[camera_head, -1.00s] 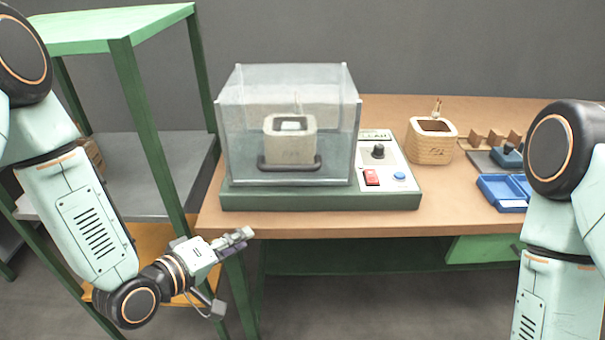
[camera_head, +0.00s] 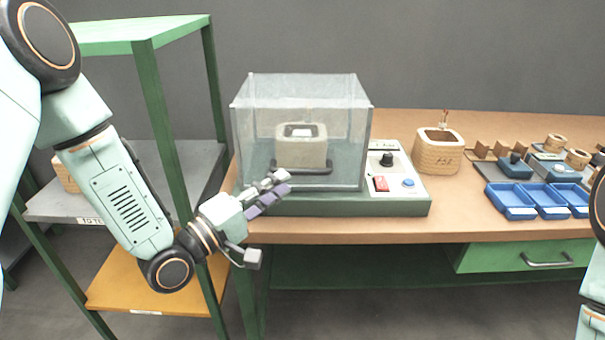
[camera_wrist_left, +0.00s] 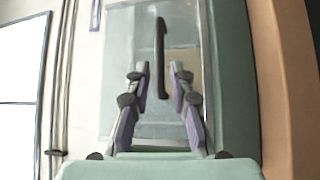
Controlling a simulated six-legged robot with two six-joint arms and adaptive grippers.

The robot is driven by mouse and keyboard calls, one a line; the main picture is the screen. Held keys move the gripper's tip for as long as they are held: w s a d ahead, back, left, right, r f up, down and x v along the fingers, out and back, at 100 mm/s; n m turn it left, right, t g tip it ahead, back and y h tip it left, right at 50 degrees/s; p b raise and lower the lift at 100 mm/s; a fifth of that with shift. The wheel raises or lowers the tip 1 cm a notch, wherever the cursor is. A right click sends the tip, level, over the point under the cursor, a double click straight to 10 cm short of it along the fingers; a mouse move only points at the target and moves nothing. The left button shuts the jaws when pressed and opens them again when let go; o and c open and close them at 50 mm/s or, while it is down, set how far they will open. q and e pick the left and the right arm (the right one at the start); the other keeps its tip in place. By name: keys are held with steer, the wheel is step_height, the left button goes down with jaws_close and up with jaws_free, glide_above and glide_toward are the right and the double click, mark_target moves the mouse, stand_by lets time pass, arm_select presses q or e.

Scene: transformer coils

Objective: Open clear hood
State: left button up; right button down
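The clear hood (camera_head: 345,120) is a see-through box standing closed on the green base of the test unit (camera_head: 390,205). A pale coil (camera_head: 301,150) stands inside it. A dark bar handle (camera_head: 320,170) runs across the lower front of the hood. My left gripper (camera_head: 275,185) is in front of the hood's lower left part, close to the handle. In the left wrist view the fingers (camera_wrist_left: 160,75) are apart, with the dark handle (camera_wrist_left: 161,55) ahead between and beyond their tips. Contact cannot be told. My right gripper is out of view; only part of that arm shows.
A tan coil (camera_head: 436,152) and blue trays (camera_head: 540,200) stand further right. A green shelf rack (camera_head: 150,90) is at the left. The table's front edge runs below my gripper.

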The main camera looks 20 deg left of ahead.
mark_target(302, 172)
arm_select(q)
steer(key=x, duration=0.4)
steer(key=shift+s+d+b, duration=0.25)
steer(key=shift+d+b, duration=0.05)
steer(key=shift+b, duration=0.05)
steer(key=shift+w+d+r, duration=0.1)
steer(key=shift+w+d, duration=0.15)
steer(key=shift+w, duration=0.75)
steer(key=shift+w+d, duration=0.25)
steer(key=shift+d, duration=0.1)
steer(key=shift+r, duration=0.1)
steer(key=shift+a, duration=0.15)
jaws_close()
